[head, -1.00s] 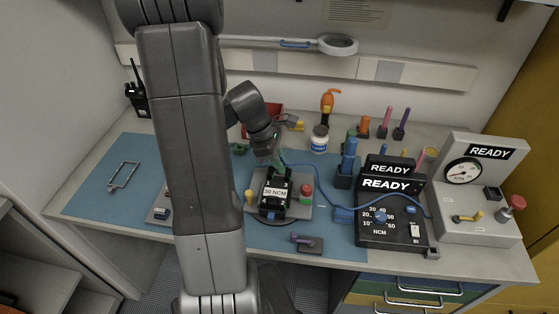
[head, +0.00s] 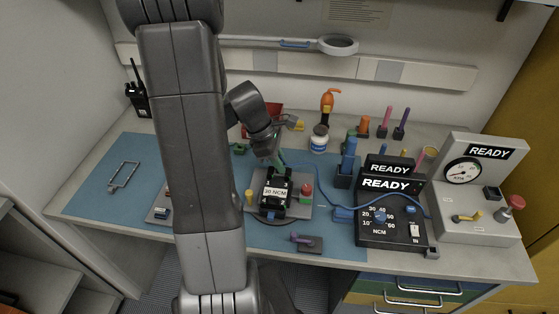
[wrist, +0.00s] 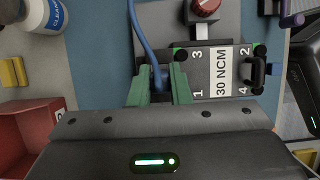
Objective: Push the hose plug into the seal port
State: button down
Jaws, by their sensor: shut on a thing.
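My gripper (wrist: 160,88) has green fingers shut on the blue hose plug (wrist: 159,74), which shows only as a narrow piece between them. In the head view my gripper (head: 281,160) is at the far edge of the black radio (head: 275,190). The blue hose (wrist: 142,32) runs from the plug towards the top of the wrist view. The radio (wrist: 222,72), labelled 30 NCM with corners numbered 1 to 4, lies right beside the fingers. I cannot make out the seal port, or whether the plug touches the radio.
The NCM controller (head: 392,229) and the gauge box (head: 478,202), both showing READY, stand to the right. A red bin (wrist: 28,128) and a white bottle (wrist: 45,14) are near my gripper. A red knob (head: 306,190) stands beside the radio. The blue mat (head: 97,190) has clear room at left.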

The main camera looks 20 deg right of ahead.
jog(key=shift+f+b, duration=0.35)
jog(key=shift+f, duration=0.2)
dwell(0.6)
jog(key=c, duration=0.8)
grip_release()
jog(key=shift+r, duration=0.15)
jog(key=shift+r+p, duration=2.25)
jog(key=shift+r, duration=0.15)
jog(key=shift+a, duration=0.1)
